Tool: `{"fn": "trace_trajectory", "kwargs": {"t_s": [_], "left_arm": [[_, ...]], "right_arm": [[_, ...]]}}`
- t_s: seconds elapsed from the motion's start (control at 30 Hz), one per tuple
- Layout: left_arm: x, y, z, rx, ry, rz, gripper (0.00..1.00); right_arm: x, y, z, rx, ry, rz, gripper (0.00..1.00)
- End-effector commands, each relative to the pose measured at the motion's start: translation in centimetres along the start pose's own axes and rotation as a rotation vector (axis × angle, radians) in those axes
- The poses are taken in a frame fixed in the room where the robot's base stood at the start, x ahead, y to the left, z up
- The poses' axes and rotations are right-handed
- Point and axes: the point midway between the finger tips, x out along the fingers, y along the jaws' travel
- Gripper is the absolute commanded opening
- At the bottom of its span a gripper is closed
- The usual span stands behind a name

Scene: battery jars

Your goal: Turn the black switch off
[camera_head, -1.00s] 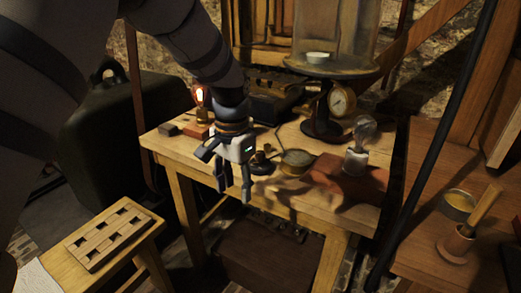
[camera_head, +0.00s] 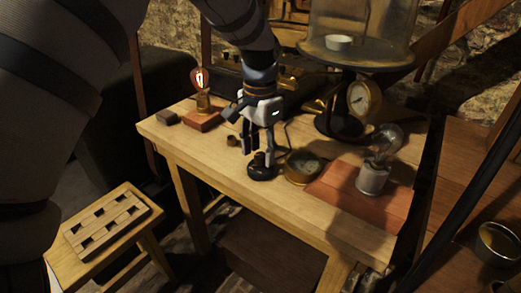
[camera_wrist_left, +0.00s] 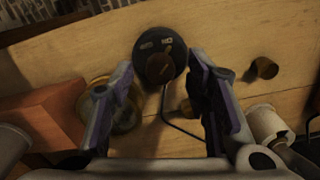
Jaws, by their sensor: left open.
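The black switch (camera_head: 261,172) is a small round black base with a knob on top, on the front part of the wooden table. In the left wrist view the round switch (camera_wrist_left: 152,72) shows ahead, between and just beyond the fingertips, with a brown knob and two small metal pieces on it. My left gripper (camera_head: 258,153) is open and points down at the switch, very close to it. Its two fingers (camera_wrist_left: 160,66) are spread with nothing between them. Whether a fingertip touches the switch I cannot tell. My right gripper is not in view.
A lit bulb (camera_head: 201,81) stands at the back left. A glass jar stand (camera_head: 342,125) is behind. The table's front left is clear.

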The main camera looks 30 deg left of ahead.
Motion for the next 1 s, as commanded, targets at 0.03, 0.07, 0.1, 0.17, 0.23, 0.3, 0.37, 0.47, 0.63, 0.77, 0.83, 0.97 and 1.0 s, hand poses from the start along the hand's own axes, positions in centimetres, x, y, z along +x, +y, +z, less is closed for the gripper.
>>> {"fn": "trace_trajectory", "kwargs": {"t_s": [0.03, 0.07, 0.1, 0.17, 0.23, 0.3, 0.37, 0.47, 0.63, 0.77, 0.83, 0.97, 1.0], "left_arm": [[0.39, 0.00, 0.02, 0.000, 0.000, 0.000, 0.44], [0.53, 0.00, 0.02, 0.000, 0.000, 0.000, 0.44], [0.64, 0.00, 0.02, 0.000, 0.000, 0.000, 0.44], [0.70, 0.00, 0.02, 0.000, 0.001, 0.000, 0.44], [0.69, 0.00, 0.01, 0.000, 0.001, 0.000, 0.44], [0.68, 0.00, 0.01, 0.000, 0.001, 0.000, 0.44], [0.67, 0.00, 0.01, 0.000, 0.001, 0.000, 0.35], [0.67, 0.00, 0.01, 0.000, 0.001, 0.000, 0.12], [0.67, 0.00, 0.01, 0.000, 0.001, 0.000, 0.00], [0.66, 0.00, 0.01, -0.008, 0.001, 0.000, 0.00], [0.64, 0.00, 0.01, -0.022, 0.001, -0.001, 0.00], [0.60, -0.01, 0.00, -0.075, 0.002, -0.001, 0.00], [0.60, -0.01, 0.01, -0.098, 0.002, -0.001, 0.00]], "right_arm": [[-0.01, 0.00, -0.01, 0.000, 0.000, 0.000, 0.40], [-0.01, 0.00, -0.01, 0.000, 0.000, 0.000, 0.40], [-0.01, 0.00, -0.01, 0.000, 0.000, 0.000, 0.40], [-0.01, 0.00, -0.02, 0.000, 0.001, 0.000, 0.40], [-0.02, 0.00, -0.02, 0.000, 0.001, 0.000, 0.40], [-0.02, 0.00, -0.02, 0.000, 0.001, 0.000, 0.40], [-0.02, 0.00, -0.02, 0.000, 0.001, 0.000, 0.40], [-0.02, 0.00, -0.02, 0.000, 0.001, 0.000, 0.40], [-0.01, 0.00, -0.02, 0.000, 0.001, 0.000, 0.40], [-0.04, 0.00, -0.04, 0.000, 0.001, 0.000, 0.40], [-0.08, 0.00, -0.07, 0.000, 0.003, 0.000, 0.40], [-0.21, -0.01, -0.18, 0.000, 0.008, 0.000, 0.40], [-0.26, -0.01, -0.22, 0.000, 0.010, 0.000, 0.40]]}}
